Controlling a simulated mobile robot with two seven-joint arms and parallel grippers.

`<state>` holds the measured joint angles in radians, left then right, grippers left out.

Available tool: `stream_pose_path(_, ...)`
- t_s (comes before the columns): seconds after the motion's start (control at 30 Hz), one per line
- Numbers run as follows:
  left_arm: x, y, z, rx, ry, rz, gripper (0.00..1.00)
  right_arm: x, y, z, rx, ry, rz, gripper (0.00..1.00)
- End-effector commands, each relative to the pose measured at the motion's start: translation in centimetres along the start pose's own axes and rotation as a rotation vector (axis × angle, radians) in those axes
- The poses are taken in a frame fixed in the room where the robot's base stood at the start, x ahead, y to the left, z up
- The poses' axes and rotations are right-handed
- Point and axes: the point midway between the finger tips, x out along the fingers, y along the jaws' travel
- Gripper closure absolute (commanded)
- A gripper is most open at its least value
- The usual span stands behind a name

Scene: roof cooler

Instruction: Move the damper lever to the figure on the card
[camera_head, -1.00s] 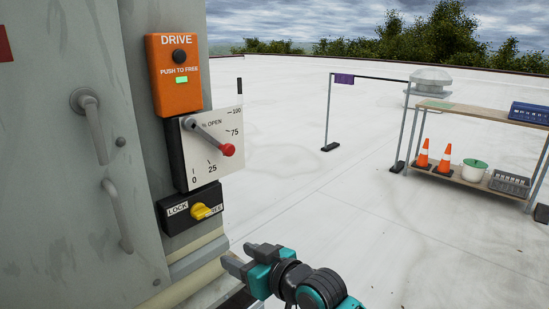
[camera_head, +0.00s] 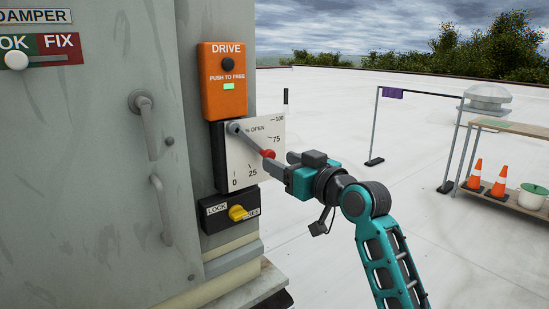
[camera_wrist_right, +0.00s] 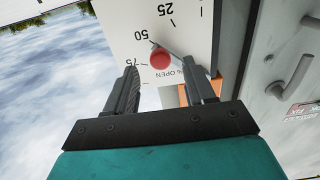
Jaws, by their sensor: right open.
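The damper lever (camera_head: 250,143) is a grey arm with a red knob (camera_head: 268,154) on a white "% OPEN" scale plate (camera_head: 240,165) marked 0 to 100. It points right and down, at about 50, between 25 and 75. My right gripper (camera_head: 276,163) is open at the knob. In the right wrist view the red knob (camera_wrist_right: 160,58) shows between and just beyond the two spread fingertips. I cannot tell whether a finger touches it. No card with a figure can be read. My left gripper is out of view.
Above the scale is an orange DRIVE box (camera_head: 222,80) with a black button and a lit green lamp. Below it is a black LOCK switch box (camera_head: 230,210) with a yellow knob. A cabinet door handle (camera_head: 146,122) juts out at left. Open roof lies right, with a shelf (camera_head: 510,203).

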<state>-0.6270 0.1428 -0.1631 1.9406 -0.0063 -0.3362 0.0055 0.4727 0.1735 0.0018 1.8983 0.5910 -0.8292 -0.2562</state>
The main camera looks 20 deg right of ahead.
Motion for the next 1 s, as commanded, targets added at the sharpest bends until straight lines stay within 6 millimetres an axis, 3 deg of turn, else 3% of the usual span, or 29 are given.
stream_pose_path(0.1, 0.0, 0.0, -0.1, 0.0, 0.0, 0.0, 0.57, 1.8, -0.1, -0.1, 0.002, 0.001, -0.001, 0.46)
stream_pose_path(0.3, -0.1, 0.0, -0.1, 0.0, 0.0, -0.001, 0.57, 3.5, 0.0, 0.0, 0.001, -0.001, 0.0, 0.46)
stream_pose_path(0.67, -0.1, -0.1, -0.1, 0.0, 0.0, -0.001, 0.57, 3.8, -0.1, 0.0, -0.001, 0.0, 0.0, 0.47)
stream_pose_path(1.0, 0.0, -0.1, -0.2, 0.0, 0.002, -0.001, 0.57, 3.8, 0.0, 0.0, 0.0, -0.001, 0.0, 0.8)
